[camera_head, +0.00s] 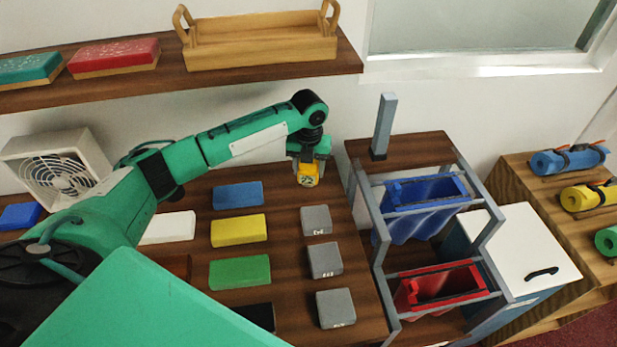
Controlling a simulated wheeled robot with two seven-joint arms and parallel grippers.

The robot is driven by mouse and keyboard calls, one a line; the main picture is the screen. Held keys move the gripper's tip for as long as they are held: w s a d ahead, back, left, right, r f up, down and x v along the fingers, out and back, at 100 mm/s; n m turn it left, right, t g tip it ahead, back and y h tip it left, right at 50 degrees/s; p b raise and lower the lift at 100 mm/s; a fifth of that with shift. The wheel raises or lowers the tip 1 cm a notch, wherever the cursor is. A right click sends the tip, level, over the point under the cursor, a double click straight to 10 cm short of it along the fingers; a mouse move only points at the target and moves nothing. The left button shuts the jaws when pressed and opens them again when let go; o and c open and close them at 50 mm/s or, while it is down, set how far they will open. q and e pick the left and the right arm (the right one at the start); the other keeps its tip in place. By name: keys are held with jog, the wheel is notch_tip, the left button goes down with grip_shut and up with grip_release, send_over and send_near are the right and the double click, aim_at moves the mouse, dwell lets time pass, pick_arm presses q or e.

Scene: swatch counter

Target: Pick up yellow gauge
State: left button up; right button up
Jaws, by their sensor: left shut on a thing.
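The yellow gauge (307,180) is a small yellow block with dark marks on its face, at the back right of the dark wooden counter (285,225). My left gripper (308,166) points down over it and is shut on it. The fingers partly hide the gauge's top. Whether the gauge touches the counter or is just above it, I cannot tell. My right gripper is not in view.
Grey blocks (324,260) stand in a column in front of the gauge. Blue, yellow (239,230) and green swatch blocks lie to their left. A white fan (55,165) stands at the back left. A rack with blue and red bins (440,287) stands right.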

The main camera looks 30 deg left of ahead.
pick_arm(q)
jog(key=r, duration=0.3)
jog(key=shift+s+d+r+b, duration=0.1)
jog(key=shift+s+d+b, duration=0.2)
jog(key=shift+b, duration=0.1)
jog(key=s+d, duration=0.2)
jog(key=s, duration=0.1)
jog(key=s+d+b, duration=0.1)
jog(key=s+d, duration=0.2)
jog(key=s, duration=0.1)
jog(key=s+d+b, duration=0.1)
jog(key=s+d, duration=0.2)
jog(key=shift+s, duration=0.35)
jog(key=s+d, duration=0.1)
jog(key=s, duration=0.1)
jog(key=s+d, duration=0.2)
jog(key=shift+s+d+b, duration=0.1)
jog(key=shift+s+b, duration=0.15)
jog(key=shift+b, duration=0.1)
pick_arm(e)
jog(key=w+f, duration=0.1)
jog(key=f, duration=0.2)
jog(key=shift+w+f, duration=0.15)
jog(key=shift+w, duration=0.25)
